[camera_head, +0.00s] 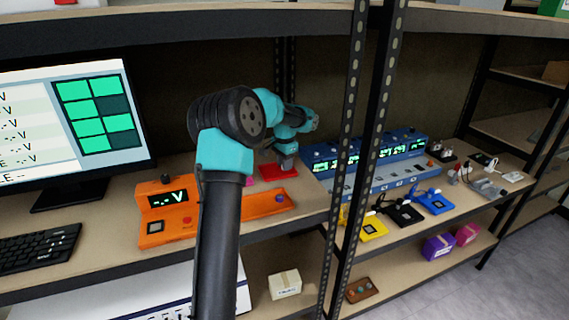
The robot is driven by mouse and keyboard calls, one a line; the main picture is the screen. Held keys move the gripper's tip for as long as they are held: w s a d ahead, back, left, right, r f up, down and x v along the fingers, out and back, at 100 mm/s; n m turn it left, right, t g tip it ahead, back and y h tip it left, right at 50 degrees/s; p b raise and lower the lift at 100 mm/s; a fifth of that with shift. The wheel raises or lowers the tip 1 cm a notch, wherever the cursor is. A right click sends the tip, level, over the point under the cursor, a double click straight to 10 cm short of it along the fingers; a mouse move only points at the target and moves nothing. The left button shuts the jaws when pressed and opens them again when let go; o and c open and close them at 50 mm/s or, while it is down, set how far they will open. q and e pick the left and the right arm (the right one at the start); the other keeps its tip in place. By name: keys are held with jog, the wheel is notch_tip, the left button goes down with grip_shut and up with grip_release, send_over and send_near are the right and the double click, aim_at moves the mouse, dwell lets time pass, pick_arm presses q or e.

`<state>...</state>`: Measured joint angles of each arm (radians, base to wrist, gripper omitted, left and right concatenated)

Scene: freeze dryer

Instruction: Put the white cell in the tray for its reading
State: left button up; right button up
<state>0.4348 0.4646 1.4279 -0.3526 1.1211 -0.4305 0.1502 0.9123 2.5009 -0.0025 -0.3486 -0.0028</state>
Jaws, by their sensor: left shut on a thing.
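My left gripper (287,160) points down at a red plate (278,172) on the shelf board, behind the orange meter's right end. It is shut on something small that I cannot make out. I cannot tell whether it touches the plate. The orange meter (165,218) shows "-.-V" on its display, and a low orange part with a blue-purple round piece (280,198) reaches to its right. I cannot pick out the white cell for certain. My left arm hides part of the meter. My right gripper is not in view.
A blue rack with lit displays (370,165) stands right of the gripper. Yellow (373,229), black (405,214) and blue (436,204) modules lie before it. Dark shelf posts (368,150) rise near the gripper's right. A monitor (75,125) and keyboard (38,246) are at left.

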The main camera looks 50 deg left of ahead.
pick_arm(q)
jog(key=shift+f, duration=0.15)
jog(key=o, duration=0.7)
jog(key=shift+o, duration=0.2)
notch_tip(320, 180, up, 12)
dwell(0.7)
